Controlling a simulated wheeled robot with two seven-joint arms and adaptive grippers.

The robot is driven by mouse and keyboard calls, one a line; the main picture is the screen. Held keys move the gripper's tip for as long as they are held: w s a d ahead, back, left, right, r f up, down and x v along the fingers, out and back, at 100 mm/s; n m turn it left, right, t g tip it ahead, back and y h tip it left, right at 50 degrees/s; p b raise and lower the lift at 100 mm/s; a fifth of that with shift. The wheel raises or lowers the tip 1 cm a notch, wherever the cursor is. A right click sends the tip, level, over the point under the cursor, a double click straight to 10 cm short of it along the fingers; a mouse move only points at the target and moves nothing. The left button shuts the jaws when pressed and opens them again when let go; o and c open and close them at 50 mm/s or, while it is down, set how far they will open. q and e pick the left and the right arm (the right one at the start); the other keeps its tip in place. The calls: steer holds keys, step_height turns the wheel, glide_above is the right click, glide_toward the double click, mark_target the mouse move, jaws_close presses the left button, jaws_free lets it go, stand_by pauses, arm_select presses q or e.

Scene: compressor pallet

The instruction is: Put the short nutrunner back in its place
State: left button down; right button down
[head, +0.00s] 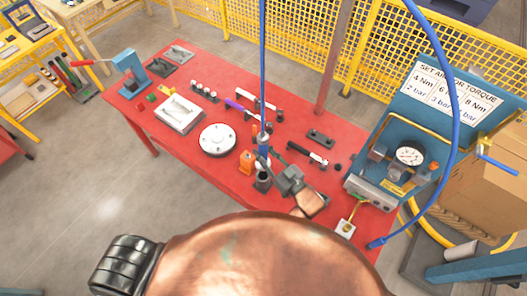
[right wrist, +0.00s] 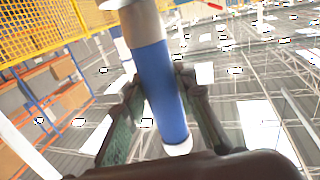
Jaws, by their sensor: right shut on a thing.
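The short nutrunner (head: 263,150) is a slim upright tool with a blue body, at the front middle of the red table. My right gripper (head: 269,163) is shut on it from the right side. In the right wrist view the blue body (right wrist: 158,85) stands between the two fingers, with a grey-brown section at its upper end and a pale end below. A dark cup-like holder (head: 263,183) is directly under the tool in the head view. I cannot tell whether the tool's lower end is inside it or just above. My left gripper is not in view.
An orange block (head: 246,160) stands close left of the holder. A white round plate (head: 217,139) lies further left. A black tool (head: 307,154) lies to the right on the red table (head: 180,150). A blue hose (head: 262,60) hangs above the nutrunner. A blue gauge station (head: 440,110) stands right.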

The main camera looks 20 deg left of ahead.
steer(key=shift+f+b, duration=3.4)
steer(key=shift+f, duration=1.6)
stand_by(1.2)
steer(key=c, duration=1.5)
jaws_free()
steer(key=shift+f, duration=0.35)
steer(key=v, duration=1.2)
steer(key=shift+r, duration=0.2)
